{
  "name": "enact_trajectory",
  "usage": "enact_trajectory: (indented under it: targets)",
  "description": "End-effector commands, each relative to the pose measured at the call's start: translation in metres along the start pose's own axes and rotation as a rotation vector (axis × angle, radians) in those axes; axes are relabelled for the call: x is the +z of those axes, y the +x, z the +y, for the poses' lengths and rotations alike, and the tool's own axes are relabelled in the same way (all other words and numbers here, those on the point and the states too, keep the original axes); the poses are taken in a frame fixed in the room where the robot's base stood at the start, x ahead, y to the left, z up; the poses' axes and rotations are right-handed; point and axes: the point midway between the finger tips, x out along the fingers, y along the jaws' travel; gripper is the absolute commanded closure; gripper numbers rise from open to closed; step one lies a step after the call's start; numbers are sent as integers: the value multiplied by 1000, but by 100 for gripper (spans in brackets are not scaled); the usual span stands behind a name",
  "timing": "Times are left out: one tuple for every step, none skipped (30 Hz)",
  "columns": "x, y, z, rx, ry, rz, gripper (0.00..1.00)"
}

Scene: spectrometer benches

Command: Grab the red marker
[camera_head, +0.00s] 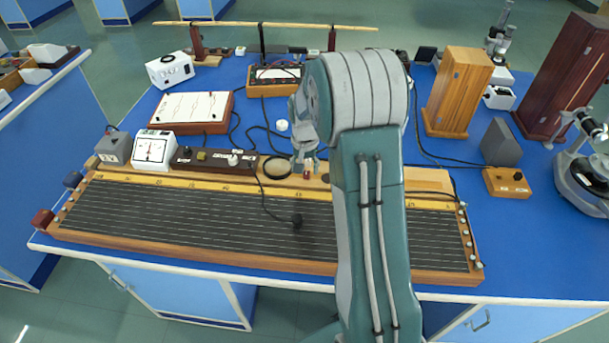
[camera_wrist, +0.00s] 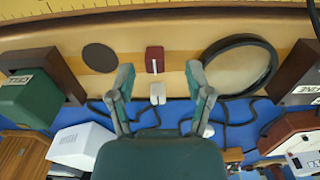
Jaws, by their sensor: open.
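The red marker (camera_wrist: 154,60) is a small red block with a pale stripe. In the wrist view it lies on a tan wooden strip, just beyond and between my fingertips. In the head view a small red spot (camera_head: 307,174), probably the marker, shows just below my gripper (camera_head: 304,153), partly covered by my arm. My gripper (camera_wrist: 160,71) is open in the wrist view, its two fingers apart with nothing held. A small white piece (camera_wrist: 157,93) shows between the fingers; whether it joins the marker is unclear.
A black ring (camera_wrist: 240,66) and a dark disc (camera_wrist: 99,57) lie on either side of the marker. The long wire board (camera_head: 200,214) spans the bench front. A meter (camera_head: 154,149) stands left, a wooden box (camera_head: 458,91) right. Black cables cross the blue bench top.

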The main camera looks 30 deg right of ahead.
Motion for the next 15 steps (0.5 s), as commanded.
enact_trajectory:
  targets:
    - [0,8,0,0,0,-1,34]
    - [0,11,0,0,0,-2,34]
    - [-1,14,0,0,1,-2,34]
    - [-1,16,1,-1,1,-1,34]
    - [-1,17,1,-1,1,0,34]
    - [-1,18,1,-2,1,1,34]
    - [-1,18,1,-2,1,1,34]
    - [-1,17,0,-1,1,2,34]
    - [-1,17,0,-1,0,2,34]
    - [-1,17,0,-1,0,2,34]
    - [-1,17,0,-1,0,2,34]
    - [-1,17,0,-1,0,2,48]
    - [-1,17,0,-1,0,2,61]
    - [-1,17,0,-1,0,2,72]
    - [-1,17,0,-1,0,2,86]
